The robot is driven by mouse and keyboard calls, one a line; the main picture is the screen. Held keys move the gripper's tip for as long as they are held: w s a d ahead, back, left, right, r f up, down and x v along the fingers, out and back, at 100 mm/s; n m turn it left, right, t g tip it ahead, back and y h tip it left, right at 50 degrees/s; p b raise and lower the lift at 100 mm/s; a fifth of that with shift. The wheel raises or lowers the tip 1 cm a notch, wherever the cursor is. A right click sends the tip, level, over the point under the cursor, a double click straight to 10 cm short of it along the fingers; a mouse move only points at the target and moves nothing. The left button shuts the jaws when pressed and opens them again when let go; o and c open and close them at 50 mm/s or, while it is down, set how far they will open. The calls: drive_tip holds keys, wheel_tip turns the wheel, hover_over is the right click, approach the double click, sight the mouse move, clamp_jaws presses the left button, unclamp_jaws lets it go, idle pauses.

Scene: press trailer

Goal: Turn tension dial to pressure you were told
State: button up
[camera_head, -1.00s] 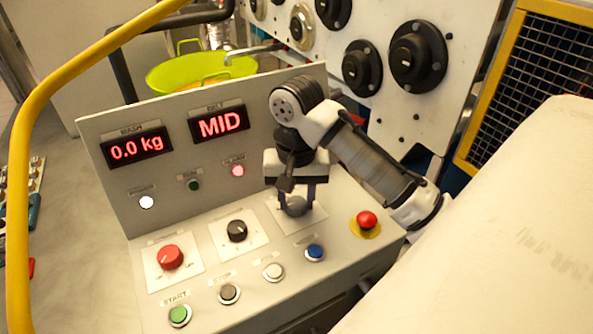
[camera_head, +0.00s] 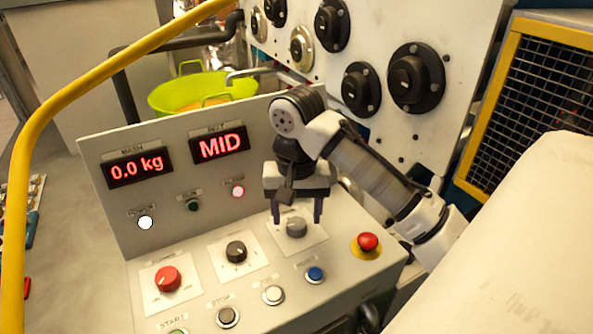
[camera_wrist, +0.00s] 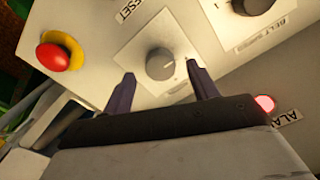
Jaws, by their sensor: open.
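A grey round dial (camera_head: 296,227) with a pointer mark sits on a white square plate on the sloped control panel (camera_head: 350,215). It also shows in the wrist view (camera_wrist: 160,64), where no name label for it is readable. My gripper (camera_head: 297,217) hangs over this dial, open, one finger on each side. In the wrist view the gripper (camera_wrist: 160,78) shows gaps between both fingers and the dial. A black dial (camera_head: 236,251) and a red dial (camera_head: 167,279) stand to the left. The black dial's label starts with BELT in the wrist view.
A red emergency button (camera_head: 368,242) on yellow stands right of the grey dial. A blue button (camera_head: 315,274) and other buttons line the front. Displays read 0.0 kg (camera_head: 138,167) and MID (camera_head: 220,145). A pink lamp (camera_head: 238,191) is lit. A yellow rail (camera_head: 30,150) crosses the left.

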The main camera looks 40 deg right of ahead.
sight(297, 223)
wheel_tip(297, 223, up, 12)
drive_tip(key=b, duration=0.1)
idle(0.9)
